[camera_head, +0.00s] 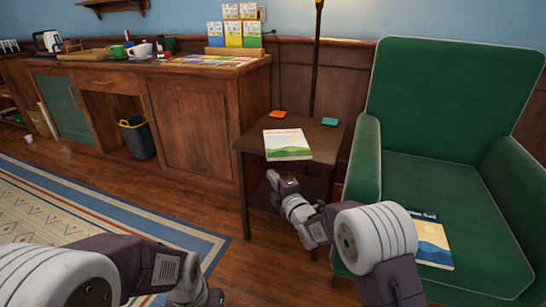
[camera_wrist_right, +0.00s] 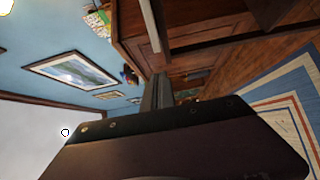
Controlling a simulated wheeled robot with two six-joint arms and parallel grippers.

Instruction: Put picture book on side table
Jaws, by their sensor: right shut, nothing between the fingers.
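A picture book (camera_head: 288,144) with a cream and green hill cover lies flat on the dark wood side table (camera_head: 250,144). Another book (camera_head: 432,240), with a blue and yellow cover, lies on the seat of the green armchair, partly hidden by my right arm. My right gripper (camera_head: 273,178) is in front of the side table, just below the level of its top, and apart from both books. In the right wrist view its fingers (camera_wrist_right: 157,92) are together with nothing between them. My left arm shows at the lower left, but its fingertips cannot be made out.
An orange item (camera_head: 278,114) and a teal item (camera_head: 330,121) lie at the back of the side table. The green armchair (camera_head: 450,110) stands close on the right. A wood cabinet (camera_head: 190,120) with cups and cards is at the left. Floor and rug (camera_head: 90,215) are clear.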

